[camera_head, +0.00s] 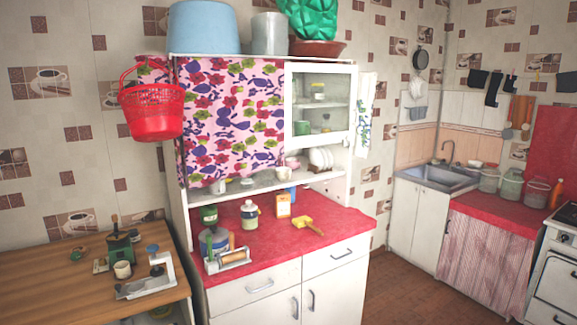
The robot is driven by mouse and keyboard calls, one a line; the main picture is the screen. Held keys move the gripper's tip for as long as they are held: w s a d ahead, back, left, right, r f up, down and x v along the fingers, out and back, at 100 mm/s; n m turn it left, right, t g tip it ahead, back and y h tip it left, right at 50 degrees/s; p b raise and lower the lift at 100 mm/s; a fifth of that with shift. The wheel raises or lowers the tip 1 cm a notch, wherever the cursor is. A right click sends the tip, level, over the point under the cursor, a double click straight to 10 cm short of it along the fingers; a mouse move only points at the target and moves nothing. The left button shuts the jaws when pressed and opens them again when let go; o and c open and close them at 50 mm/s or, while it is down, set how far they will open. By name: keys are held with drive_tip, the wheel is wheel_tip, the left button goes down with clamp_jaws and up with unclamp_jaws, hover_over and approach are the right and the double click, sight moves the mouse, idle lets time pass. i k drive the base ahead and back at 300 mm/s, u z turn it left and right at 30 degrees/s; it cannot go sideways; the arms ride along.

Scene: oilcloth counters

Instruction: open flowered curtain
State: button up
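The flowered curtain (228,115) hangs from a rail over the left part of the white cupboard's upper section. It is pink with red, purple and green flowers. It is drawn across and hides the shelf space behind it. Its lower edge hangs near the open shelf (262,183). My gripper does not show in this view.
A red basket (152,108) hangs left of the curtain. The red counter (290,240) holds jars, a box and a yellow mallet (305,226). A wooden table (60,272) with a grinder and scale stands left. Brown floor (390,290) is clear on the right.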

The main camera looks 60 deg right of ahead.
sight(233, 125)
drive_tip(key=z, duration=1.2)
drive_tip(key=i, duration=0.45)
drive_tip(key=u, duration=0.35)
